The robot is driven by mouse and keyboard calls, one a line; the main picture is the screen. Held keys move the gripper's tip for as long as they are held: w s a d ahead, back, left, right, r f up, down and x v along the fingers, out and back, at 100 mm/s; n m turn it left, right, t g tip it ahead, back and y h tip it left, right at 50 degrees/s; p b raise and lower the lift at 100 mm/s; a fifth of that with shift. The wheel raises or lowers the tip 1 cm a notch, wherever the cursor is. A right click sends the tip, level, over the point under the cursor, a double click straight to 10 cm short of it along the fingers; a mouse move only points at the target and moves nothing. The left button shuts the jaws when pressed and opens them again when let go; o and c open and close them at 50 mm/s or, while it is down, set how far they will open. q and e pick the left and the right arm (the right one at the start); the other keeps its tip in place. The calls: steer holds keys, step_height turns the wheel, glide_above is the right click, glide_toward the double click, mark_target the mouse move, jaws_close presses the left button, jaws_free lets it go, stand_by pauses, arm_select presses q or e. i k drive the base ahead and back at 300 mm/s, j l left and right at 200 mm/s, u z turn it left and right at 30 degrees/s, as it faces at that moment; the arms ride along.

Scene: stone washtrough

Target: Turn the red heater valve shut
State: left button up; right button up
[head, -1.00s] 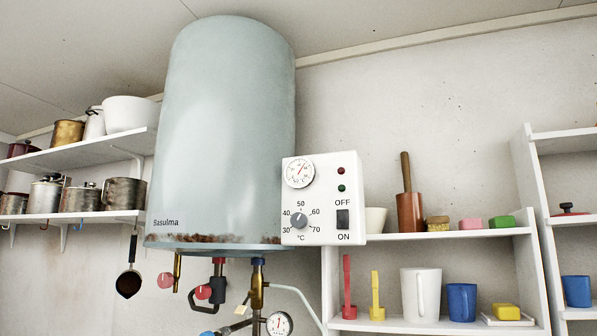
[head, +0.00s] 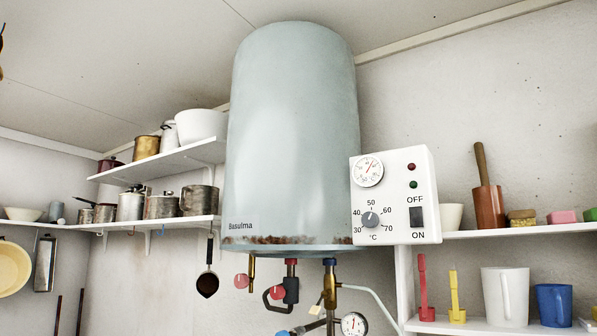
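The pale blue water heater (head: 292,140) hangs on the wall in the middle of the head view, with rust along its lower rim. Below it are pipes with two round red valve knobs. One red knob (head: 241,281) is at the left, beside a brass pipe. The other red knob (head: 277,292) is just right of it, by a dark pipe fitting. I cannot tell from the view which is the heater valve or how far either is turned. Neither of my grippers shows.
A white control box (head: 395,196) with dials sits at the heater's right. A pressure gauge (head: 354,324) is below. Shelves with pots (head: 162,205) stand left, and a shelf with cups (head: 505,296) right. A black ladle (head: 207,282) hangs left of the valves.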

mark_target(277, 292)
steer(key=i+j, duration=0.15)
steer(key=j, duration=0.25)
steer(key=i+j, duration=0.1)
steer(key=j, duration=0.35)
steer(key=i+j, duration=0.15)
steer(key=j, duration=0.25)
steer(key=i+j, duration=0.1)
steer(key=j, duration=0.35)
steer(key=i+j+z, duration=0.1)
steer(key=j, duration=0.3)
